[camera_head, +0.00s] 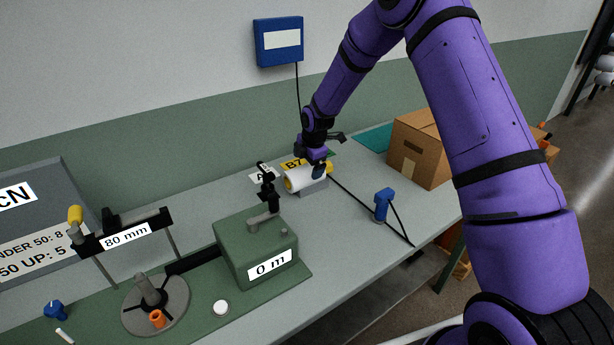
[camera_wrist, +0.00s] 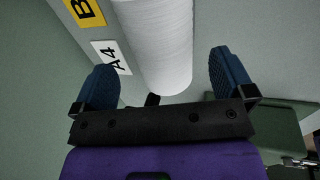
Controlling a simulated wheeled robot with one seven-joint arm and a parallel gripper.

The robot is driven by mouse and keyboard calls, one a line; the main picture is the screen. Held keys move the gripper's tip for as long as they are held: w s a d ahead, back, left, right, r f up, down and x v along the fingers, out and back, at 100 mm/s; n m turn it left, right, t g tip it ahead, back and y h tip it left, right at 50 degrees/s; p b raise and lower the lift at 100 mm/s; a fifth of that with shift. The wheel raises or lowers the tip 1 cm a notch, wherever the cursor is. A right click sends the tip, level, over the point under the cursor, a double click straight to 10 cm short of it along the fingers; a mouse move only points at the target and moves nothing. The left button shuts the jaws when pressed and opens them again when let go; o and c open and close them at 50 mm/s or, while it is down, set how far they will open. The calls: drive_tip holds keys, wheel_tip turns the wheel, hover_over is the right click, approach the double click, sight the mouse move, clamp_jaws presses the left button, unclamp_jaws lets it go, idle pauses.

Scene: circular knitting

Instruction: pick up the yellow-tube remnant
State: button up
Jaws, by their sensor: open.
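The yellow-tube remnant (camera_head: 300,179) is a white roll with yellow showing at its end. It lies on a grey support (camera_head: 314,188) on the table, near the yellow B7 label. In the wrist view the white roll (camera_wrist: 163,40) runs down from the top edge, and no yellow shows on it there. My gripper (camera_head: 318,168) is over the roll in the head view. In the wrist view my gripper (camera_wrist: 164,80) is open, its two blue fingers spread to either side of the roll, with gaps between. Part of the roll is hidden behind the gripper in the head view.
A green box marked 0 m (camera_head: 255,247) with a black post stands left of the roll. A blue scanner-like tool (camera_head: 383,204) and a cardboard box (camera_head: 423,147) stand to the right. An 80 mm gauge stand (camera_head: 127,235) is at left.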

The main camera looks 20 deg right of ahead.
sight(307, 168)
drive_tip(key=x, duration=0.5)
drive_tip(key=shift+d+f, duration=0.1)
drive_tip(key=c, duration=0.9)
